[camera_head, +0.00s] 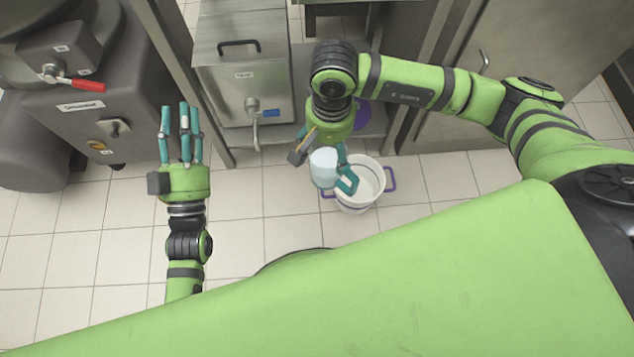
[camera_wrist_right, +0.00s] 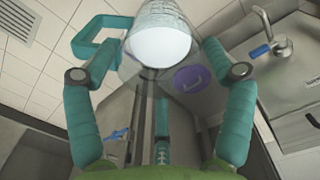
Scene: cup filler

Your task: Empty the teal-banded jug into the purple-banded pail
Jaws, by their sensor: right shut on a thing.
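The jug (camera_head: 324,170) is pale and see-through with a teal handle (camera_head: 347,181). My right gripper (camera_head: 322,152) is shut on it and holds it at the left side of the pail. In the head view the jug overlaps the pail's left rim, and its handle lies over the pail. In the right wrist view the jug (camera_wrist_right: 160,35) sits between the fingers, with a white round patch at its near end. I cannot tell its tilt or see any stream. The white pail (camera_head: 358,205) has purple handles and stands on the floor. My left gripper (camera_head: 178,115) is open and empty.
A steel dispenser (camera_head: 241,65) with a blue-handled tap stands behind. A grey machine (camera_head: 85,105) with a red lever is at the left. A purple round thing (camera_head: 362,115) lies behind the pail. Tiled floor (camera_head: 255,225) is clear in front.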

